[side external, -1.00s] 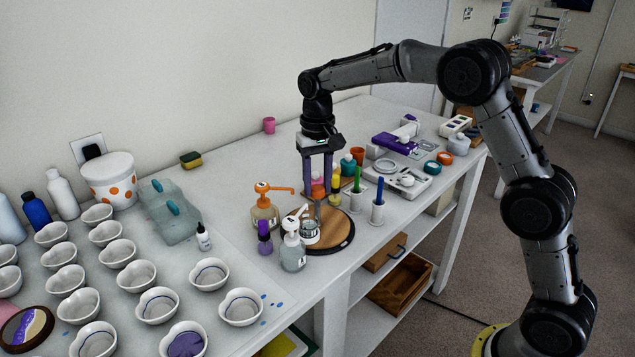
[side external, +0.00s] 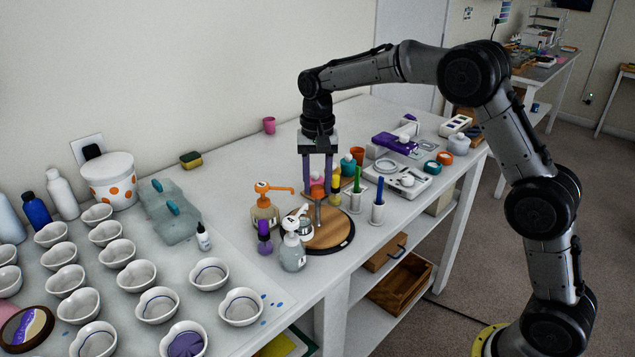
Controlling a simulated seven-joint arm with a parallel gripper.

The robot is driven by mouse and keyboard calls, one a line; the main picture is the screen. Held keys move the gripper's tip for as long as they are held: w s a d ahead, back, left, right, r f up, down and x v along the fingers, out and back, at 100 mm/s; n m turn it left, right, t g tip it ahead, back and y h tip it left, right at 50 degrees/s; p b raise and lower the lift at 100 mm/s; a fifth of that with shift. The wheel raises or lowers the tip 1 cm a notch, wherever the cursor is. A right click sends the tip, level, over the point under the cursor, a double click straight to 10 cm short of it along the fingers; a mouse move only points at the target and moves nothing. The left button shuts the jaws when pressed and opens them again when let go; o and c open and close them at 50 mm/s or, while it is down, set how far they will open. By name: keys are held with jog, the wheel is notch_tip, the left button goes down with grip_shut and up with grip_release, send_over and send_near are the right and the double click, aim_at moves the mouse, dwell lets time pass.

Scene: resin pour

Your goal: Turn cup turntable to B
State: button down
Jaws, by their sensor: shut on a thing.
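The cup turntable (side external: 333,231) is a round wooden disc with a dark rim, lying flat near the front edge of the bench. A thin grey upright post (side external: 318,214) stands over it. My gripper (side external: 319,199) points straight down above the turntable, its two purple fingers at the top of this post. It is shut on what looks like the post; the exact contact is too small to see. A small whitish cup (side external: 306,230) shows at the turntable's left side, partly hidden by a pump bottle. I cannot make out a B mark.
White holders with a green pen (side external: 357,180) and a blue pen (side external: 378,190) stand right. Several white bowls (side external: 158,305) fill the front left.

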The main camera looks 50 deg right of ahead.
jog(key=shift+r+m, duration=0.1)
jog(key=shift+m, duration=5)
jog(key=shift+c, duration=2.2)
grip_release()
notch_tip(320, 180, up, 14)
